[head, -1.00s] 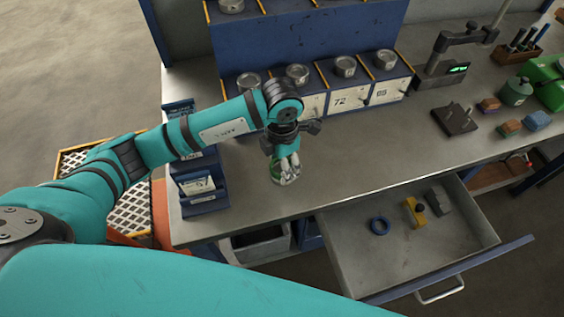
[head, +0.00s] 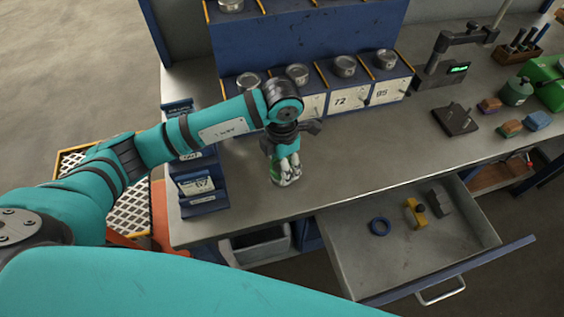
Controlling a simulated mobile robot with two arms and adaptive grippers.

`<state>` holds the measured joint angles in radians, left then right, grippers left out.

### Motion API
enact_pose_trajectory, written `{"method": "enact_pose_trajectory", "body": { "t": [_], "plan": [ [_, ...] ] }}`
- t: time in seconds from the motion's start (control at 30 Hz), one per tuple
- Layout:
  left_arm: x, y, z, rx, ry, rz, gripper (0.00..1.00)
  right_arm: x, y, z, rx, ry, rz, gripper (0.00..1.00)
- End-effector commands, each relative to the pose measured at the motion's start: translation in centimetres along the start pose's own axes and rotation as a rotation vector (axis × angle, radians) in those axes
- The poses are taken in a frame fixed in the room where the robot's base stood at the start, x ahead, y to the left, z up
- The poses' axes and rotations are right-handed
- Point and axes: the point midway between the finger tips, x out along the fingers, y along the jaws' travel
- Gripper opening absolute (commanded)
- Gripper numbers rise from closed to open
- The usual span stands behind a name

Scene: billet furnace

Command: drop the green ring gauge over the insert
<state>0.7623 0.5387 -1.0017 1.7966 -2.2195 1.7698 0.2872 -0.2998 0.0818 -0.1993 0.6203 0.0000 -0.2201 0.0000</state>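My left gripper (head: 287,172) points down over the bench top in the head view, left of the middle. A small green piece (head: 275,173), which looks like the green ring gauge, shows at the left side of its pale fingertips. The fingers cover most of it, so I cannot tell whether they grip it or only stand around it. The insert cannot be made out; it may be hidden under the fingers. My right gripper is out of view.
Blue bins (head: 205,200) stand left of the gripper, numbered boxes (head: 348,98) behind. The bench right of the gripper is clear.

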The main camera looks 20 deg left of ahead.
Motion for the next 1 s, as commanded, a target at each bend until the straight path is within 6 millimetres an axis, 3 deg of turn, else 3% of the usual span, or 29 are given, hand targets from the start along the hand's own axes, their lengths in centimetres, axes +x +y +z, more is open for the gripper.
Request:
{"method": "enact_pose_trajectory", "body": {
  "t": [0.53,0.57,0.6,1.0],
  "plan": [
    [1.2,0.0,0.0,0.0,0.0,0.0,0.2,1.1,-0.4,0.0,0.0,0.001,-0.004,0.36],
    [1.1,0.0,0.0,0.0,-0.001,0.0,0.6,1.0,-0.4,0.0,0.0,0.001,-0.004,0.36],
    [1.1,0.0,0.0,0.0,0.0,0.0,0.65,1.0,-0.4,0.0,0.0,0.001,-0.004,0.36],
    [0.1,0.0,0.0,0.0,0.0,0.0,0.66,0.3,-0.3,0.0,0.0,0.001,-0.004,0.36]
  ]
}}
